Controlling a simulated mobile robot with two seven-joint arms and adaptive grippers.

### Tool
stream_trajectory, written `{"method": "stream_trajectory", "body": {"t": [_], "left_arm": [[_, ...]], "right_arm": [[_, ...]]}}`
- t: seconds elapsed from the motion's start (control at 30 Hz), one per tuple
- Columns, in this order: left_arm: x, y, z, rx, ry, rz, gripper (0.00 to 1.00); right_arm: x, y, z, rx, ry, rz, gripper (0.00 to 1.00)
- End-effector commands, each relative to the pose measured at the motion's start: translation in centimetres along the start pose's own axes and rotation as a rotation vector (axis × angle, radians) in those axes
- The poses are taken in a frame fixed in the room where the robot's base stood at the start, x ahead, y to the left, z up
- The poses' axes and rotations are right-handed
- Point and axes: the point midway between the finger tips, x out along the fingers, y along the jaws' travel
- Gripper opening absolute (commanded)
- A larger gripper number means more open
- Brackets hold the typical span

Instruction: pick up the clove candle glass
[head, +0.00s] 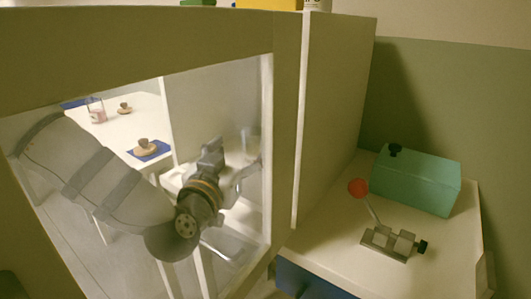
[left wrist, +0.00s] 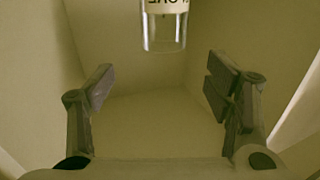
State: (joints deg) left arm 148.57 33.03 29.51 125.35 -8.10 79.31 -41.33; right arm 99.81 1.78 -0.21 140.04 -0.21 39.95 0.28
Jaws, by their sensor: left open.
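A clear candle glass (left wrist: 164,32) with a white label shows at the top middle of the left wrist view. Its label is cut off by the frame edge, and the few letters visible look upside down, like part of "CLOVE". My left gripper (left wrist: 158,92) is open and empty, its two fingers apart on either side below the glass in the picture, not touching it. In the head view my left gripper (head: 232,163) shows inside a wood-framed opening or pane. A faint clear shape stands just beyond its fingers there; I cannot tell if it is the glass. My right gripper is not in view.
Pale walls close in around the left gripper. In the head view, a white table (head: 125,135) behind the frame holds a pink jar (head: 97,110) and small items. At right, a teal box (head: 415,180) and a red-knobbed clamp (head: 390,243) sit on a cabinet top.

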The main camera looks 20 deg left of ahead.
Motion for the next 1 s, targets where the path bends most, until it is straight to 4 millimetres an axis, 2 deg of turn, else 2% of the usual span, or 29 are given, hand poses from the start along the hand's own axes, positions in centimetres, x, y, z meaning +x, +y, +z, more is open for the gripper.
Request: {"method": "stream_trajectory", "body": {"t": [0.1,0.33,0.5,0.63,0.83,1.0], "left_arm": [[2.8,-0.1,0.3,0.001,-0.002,-0.002,0.72],[6.2,0.0,0.5,-0.001,-0.006,0.001,0.72],[9.5,-0.4,1.0,-0.001,-0.006,0.001,0.72],[10.7,-0.3,0.8,0.000,-0.006,0.003,0.72],[10.8,-0.3,0.7,-0.001,-0.006,0.004,0.72],[10.8,-0.3,0.7,-0.001,-0.006,0.004,0.34]], "right_arm": [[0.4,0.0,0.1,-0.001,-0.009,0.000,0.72],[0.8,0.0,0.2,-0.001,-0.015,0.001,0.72],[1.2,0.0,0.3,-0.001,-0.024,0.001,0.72],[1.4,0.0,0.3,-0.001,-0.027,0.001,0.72],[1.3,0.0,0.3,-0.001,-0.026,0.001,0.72],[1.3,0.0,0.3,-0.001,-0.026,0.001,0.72]]}}
